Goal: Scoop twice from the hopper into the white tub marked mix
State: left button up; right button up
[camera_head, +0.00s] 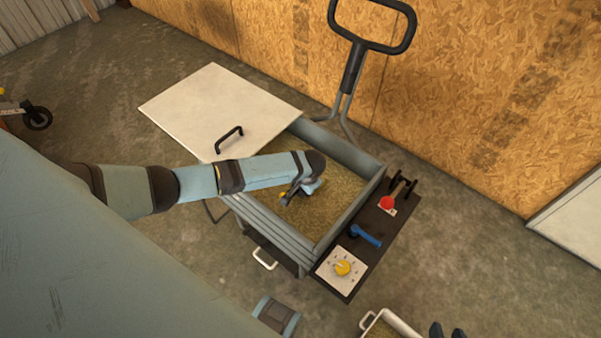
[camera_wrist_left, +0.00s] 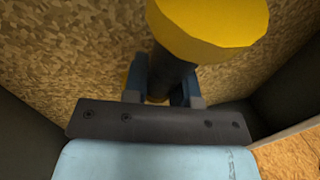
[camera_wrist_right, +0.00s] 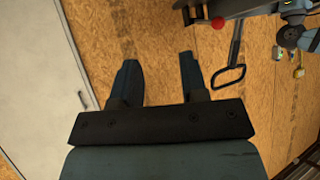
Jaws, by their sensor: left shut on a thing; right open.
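The grey hopper (camera_head: 352,160) stands open in the head view, with tan grain-like feed (camera_head: 335,200) inside. My left gripper (camera_head: 303,190) is down inside it, over the feed. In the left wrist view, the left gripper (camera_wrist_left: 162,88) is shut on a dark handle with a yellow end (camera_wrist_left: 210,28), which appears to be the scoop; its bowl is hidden. A white tub (camera_head: 398,322) with tan material in it is cut off at the bottom edge; no marking is readable. My right gripper (camera_head: 447,331) is beside it at right, open and empty in the right wrist view (camera_wrist_right: 158,85).
A tall looped handle (camera_head: 352,68) rises behind. Wooden wall stands behind; concrete floor is open at right.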

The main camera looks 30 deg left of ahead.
pick_arm(q)
jog(key=shift+r+p, duration=0.6)
jog(key=shift+r, duration=0.3)
jog(key=shift+r+p, duration=0.6)
jog(key=shift+p, duration=0.05)
notch_tip(320, 180, up, 2)
jog(key=shift+r+p, duration=0.15)
jog(key=shift+p, duration=1.1)
jog(key=shift+r+p, duration=0.6)
notch_tip(320, 180, up, 2)
jog(key=shift+r+p, duration=0.15)
jog(key=shift+p, duration=1.1)
notch_tip(320, 180, up, 16)
jog(key=p, duration=1.4)
jog(key=shift+f, duration=0.2)
pick_arm(e)
notch_tip(320, 180, up, 19)
jog(key=s+d, duration=0.1)
jog(key=shift+d+h, duration=0.3)
jog(key=shift+d, duration=0.1)
